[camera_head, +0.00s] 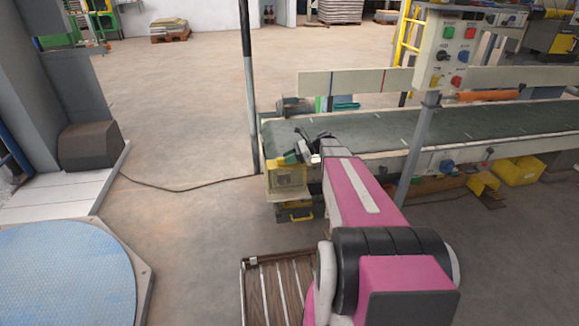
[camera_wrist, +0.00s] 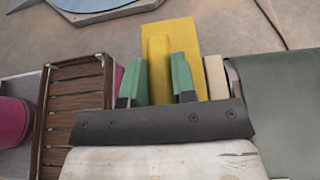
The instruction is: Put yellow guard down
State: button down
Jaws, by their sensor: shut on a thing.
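The yellow guard (camera_wrist: 172,32) is a flat yellow plate seen in the wrist view, between and beyond the green fingers of my gripper (camera_wrist: 159,72). My gripper is shut on it. In the head view my gripper (camera_head: 291,158) is at the near left end of the conveyor, and the yellow guard (camera_head: 287,180) shows below the fingers against that end. My arm hides part of the conveyor end. I cannot tell whether the guard touches the frame.
The conveyor's green belt (camera_head: 400,128) runs right, with a control post (camera_head: 448,55) beside it. A slatted wooden rack (camera_head: 272,292) stands nearer, left of my arm. A blue round plate (camera_head: 62,275) lies left. Floor between is mostly clear.

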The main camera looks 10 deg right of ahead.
aim_at(287, 172)
jog(key=shift+w+d+f, duration=0.25)
jog(key=shift+w+f, duration=0.25)
jog(key=shift+w, duration=0.05)
jog(key=shift+f, duration=1.95)
jog(key=c, duration=0.9)
grip_release()
